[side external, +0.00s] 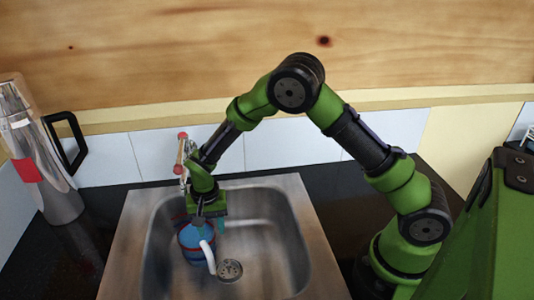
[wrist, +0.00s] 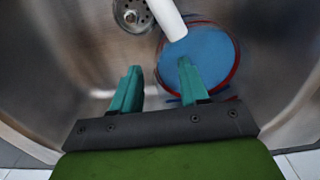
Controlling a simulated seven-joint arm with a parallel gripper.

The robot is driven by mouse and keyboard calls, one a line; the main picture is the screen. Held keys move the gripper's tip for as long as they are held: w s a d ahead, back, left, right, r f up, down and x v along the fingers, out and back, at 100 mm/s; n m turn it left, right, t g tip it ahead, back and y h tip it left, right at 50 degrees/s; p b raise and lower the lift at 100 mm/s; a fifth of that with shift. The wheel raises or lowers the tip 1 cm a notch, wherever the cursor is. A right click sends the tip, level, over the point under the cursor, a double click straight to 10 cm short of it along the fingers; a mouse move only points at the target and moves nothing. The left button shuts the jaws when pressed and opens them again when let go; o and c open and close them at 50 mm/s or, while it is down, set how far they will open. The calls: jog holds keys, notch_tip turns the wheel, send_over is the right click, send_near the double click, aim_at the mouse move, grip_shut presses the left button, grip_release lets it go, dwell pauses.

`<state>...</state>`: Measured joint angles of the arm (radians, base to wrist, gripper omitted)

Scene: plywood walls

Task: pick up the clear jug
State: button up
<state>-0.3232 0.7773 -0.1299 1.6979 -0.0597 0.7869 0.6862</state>
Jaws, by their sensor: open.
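No plainly clear jug shows. A blue jug-like vessel (side external: 193,243) with red lines and a white handle (side external: 208,257) stands in the sink. In the wrist view its round blue top (wrist: 208,58) is at upper right, with the handle (wrist: 167,17) pointing to the top edge. My gripper (side external: 207,219) is open, pointing down over the vessel. In the wrist view my gripper (wrist: 158,68) has its right finger over the blue top and its left finger outside the rim, over bare steel. I cannot tell whether either finger touches the vessel.
The steel sink (side external: 289,200) has walls around the vessel, and a drain (side external: 229,269) beside it. A tall silver jug (side external: 38,150) with a black handle stands on the dark counter (side external: 75,250) at left. A tap (side external: 183,160) is behind my gripper. The sink's right side is clear.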

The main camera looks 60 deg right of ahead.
aim_at(214, 244)
jog(key=f, duration=0.5)
jog(key=shift+a+f, duration=0.2)
jog(key=shift+f, duration=0.2)
jog(key=shift+s, duration=0.1)
grip_shut()
jog(key=shift+s+f, duration=0.15)
jog(key=shift+s, duration=0.1)
dwell(0.7)
